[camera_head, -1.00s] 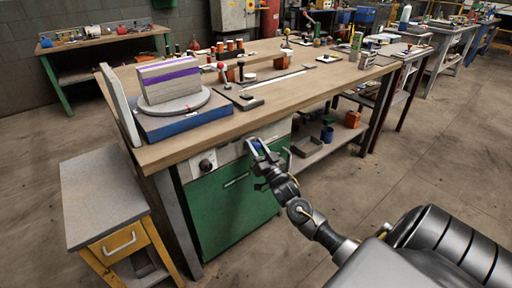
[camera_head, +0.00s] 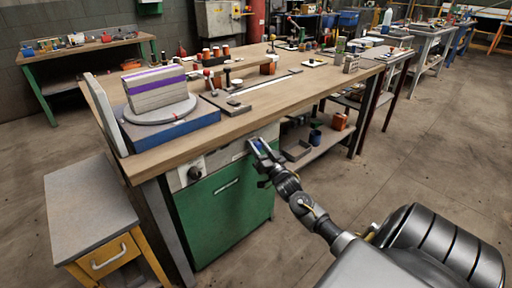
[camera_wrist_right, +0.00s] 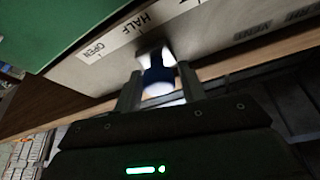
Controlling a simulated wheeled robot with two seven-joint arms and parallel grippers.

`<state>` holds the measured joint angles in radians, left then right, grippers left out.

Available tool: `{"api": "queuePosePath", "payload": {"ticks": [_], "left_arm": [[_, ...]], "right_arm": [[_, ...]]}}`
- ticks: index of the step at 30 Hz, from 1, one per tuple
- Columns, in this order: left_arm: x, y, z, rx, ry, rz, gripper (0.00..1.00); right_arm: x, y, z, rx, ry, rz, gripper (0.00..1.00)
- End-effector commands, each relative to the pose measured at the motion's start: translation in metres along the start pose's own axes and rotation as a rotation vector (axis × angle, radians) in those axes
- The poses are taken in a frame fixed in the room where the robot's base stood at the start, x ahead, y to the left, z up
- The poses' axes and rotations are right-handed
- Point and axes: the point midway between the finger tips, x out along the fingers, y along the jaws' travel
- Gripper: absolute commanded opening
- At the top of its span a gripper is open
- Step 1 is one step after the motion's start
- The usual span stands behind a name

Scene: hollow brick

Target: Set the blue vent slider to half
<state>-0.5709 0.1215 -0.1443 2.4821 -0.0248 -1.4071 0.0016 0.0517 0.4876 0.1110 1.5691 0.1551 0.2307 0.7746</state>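The blue vent slider (camera_wrist_right: 158,75) sticks out of the grey panel at the front of the workbench. In the right wrist view it stands between my two right fingers, which seem to press on both its sides. Its base is close to the HALF label (camera_wrist_right: 148,20); the OPEN label (camera_wrist_right: 95,50) lies to the left. Its exact alignment with the HALF mark is hard to tell. My right gripper (camera_head: 262,149) is at the right part of the panel in the head view, largely covering the slider there. My left gripper is not in view.
A green cabinet door (camera_head: 225,215) is below the panel, with a dark knob (camera_head: 194,173) at the panel's left. A small yellow-framed table (camera_head: 90,210) stands at left. The worktop (camera_head: 240,122) overhangs the panel. Open floor lies to the right.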

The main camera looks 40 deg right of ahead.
Motion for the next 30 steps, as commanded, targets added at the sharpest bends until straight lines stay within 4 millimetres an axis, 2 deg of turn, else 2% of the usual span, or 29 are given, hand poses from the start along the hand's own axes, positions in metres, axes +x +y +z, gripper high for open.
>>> {"api": "queuePosePath", "payload": {"ticks": [2,10,14,24,30], "left_arm": [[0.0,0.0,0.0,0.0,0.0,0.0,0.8],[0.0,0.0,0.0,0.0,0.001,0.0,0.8],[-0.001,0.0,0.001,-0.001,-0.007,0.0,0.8],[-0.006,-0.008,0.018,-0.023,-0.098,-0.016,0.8],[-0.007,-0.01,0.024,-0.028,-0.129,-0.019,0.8]], "right_arm": [[0.0,0.0,0.0,0.0,0.0,0.0,0.52],[-0.001,0.0,0.0,-0.001,0.0,-0.001,0.52],[-0.01,0.0,0.0,0.0,-0.001,0.0,0.52],[-0.075,0.0,0.001,0.0,-0.003,0.001,0.52],[-0.101,0.0,0.001,0.0,-0.001,0.001,0.52]]}}
